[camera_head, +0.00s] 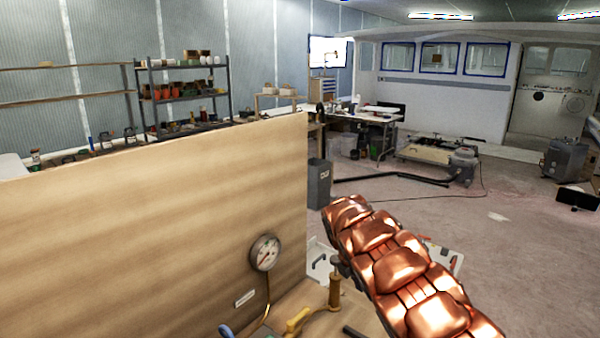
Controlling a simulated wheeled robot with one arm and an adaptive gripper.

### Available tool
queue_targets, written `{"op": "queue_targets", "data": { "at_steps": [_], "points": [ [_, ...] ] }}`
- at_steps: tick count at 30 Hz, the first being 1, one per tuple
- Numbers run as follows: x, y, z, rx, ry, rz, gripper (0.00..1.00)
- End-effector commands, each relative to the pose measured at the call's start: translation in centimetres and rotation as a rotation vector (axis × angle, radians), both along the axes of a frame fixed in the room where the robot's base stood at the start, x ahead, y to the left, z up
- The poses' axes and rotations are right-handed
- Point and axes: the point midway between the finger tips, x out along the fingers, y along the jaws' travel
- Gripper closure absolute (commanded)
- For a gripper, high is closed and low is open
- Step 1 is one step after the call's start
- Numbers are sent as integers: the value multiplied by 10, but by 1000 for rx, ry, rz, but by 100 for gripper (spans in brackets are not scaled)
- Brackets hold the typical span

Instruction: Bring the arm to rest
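My gripper is not in view, so its fingers and anything in them cannot be seen. A shiny copper-coloured, segmented shape (400,268) rises from the bottom right edge toward the middle of the picture. I cannot tell for certain whether it is my arm. It hides part of the floor and part of a white tray or box (318,262) behind it.
A tall wooden panel (150,230) fills the lower left, with a round gauge (265,252) on it. A brass-coloured upright (335,291) and a yellow-handled tool (297,320) are near its foot. A grey bin (319,183) stands behind. Open floor (510,255) lies right.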

Motion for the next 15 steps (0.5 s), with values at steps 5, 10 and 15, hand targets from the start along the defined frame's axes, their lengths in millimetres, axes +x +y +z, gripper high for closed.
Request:
{"op": "queue_targets", "data": {
  "at_steps": [5,10,15],
  "points": [
    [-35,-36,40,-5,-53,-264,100],
    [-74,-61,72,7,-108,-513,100],
    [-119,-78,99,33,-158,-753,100]
  ]
}}
